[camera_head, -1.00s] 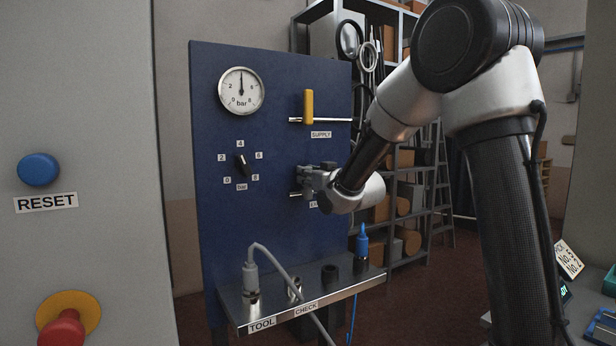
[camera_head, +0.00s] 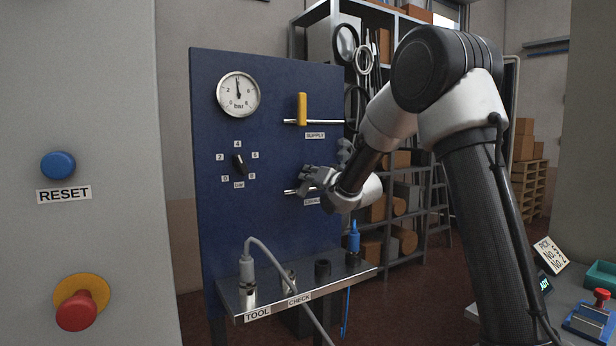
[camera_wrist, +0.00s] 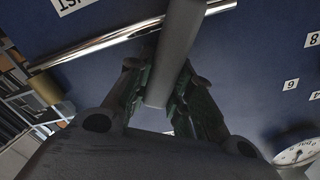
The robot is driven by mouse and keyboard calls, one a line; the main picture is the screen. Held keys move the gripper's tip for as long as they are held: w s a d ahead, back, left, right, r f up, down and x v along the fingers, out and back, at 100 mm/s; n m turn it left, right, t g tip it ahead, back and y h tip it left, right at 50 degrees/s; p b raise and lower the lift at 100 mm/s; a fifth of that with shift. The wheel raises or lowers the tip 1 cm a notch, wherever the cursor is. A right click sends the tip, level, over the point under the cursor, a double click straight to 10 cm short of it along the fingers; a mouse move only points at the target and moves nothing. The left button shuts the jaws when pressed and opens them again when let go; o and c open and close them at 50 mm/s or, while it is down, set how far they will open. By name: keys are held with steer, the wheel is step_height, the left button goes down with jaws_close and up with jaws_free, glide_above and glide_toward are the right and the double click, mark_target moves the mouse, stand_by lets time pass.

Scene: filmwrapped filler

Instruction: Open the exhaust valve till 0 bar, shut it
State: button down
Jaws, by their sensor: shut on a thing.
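The exhaust valve's grey lever (camera_wrist: 172,70) stands between the green-padded fingers of my gripper (camera_wrist: 168,85) in the wrist view, and my gripper is shut on it. In the head view my gripper (camera_head: 318,180) is at the lower pipe (camera_head: 291,191) on the blue panel (camera_head: 270,90) and hides the lever. I cannot tell the lever's exact angle to the pipe. The pressure gauge (camera_head: 238,94) has its needle almost straight up, slightly left of vertical. It shows partly in the wrist view (camera_wrist: 299,154).
The yellow supply lever (camera_head: 302,109) stands upright, across its pipe, above my gripper. A black selector knob (camera_head: 238,165) sits left of my gripper. A RESET panel (camera_head: 110,240) stands at left.

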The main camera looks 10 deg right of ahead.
mark_target(312, 188)
steer(key=m, duration=0.1)
steer(key=d+f+m, duration=0.1)
steer(key=m, duration=0.1)
steer(key=shift+w+d, duration=0.1)
steer(key=shift+w, duration=0.1)
steer(key=shift+w+d+f+m, duration=0.1)
steer(key=shift+d+f+m, duration=0.15)
steer(key=shift+f+m, duration=0.75)
steer(key=shift+w+d+f+m, duration=0.1)
steer(key=shift+d+f+m, duration=0.2)
steer(key=shift+m, duration=1.35)
steer(key=shift+w+d+f+m, duration=0.1)
steer(key=shift+d+f+m, duration=0.1)
steer(key=shift+f+m, duration=0.85)
steer(key=shift+r+m, duration=0.35)
steer(key=shift+m, duration=0.05)
steer(key=c, duration=1.3)
jaws_free()
steer(key=shift+o, duration=0.3)
steer(key=shift+s, duration=0.1)
